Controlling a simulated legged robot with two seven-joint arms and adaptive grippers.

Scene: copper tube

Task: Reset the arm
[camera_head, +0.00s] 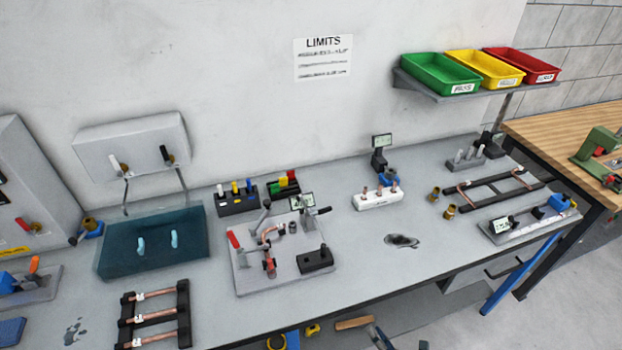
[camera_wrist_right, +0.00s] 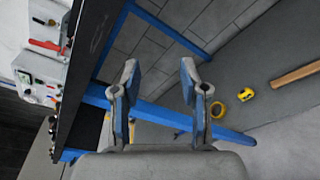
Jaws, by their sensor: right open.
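My right gripper (camera_wrist_right: 159,75) is open and empty in the right wrist view, with its two grey fingers apart over the floor. Its fingertips just show at the bottom edge of the head view (camera_head: 400,341), below the front edge of the workbench (camera_head: 340,298). It touches nothing that I can see. My left gripper is not in view. A copper tube piece (camera_head: 270,233) sits in the fixture plate (camera_head: 245,281) on the bench. More copper tubes (camera_head: 157,315) lie across a black rack at the front left.
Green (camera_head: 440,72), yellow (camera_head: 485,68) and red (camera_head: 524,63) bins stand on a wall shelf. A teal box (camera_head: 150,262) is at the left of the bench. A yellow ring (camera_wrist_right: 217,95) and a wooden piece (camera_wrist_right: 297,74) lie on the floor near the gripper.

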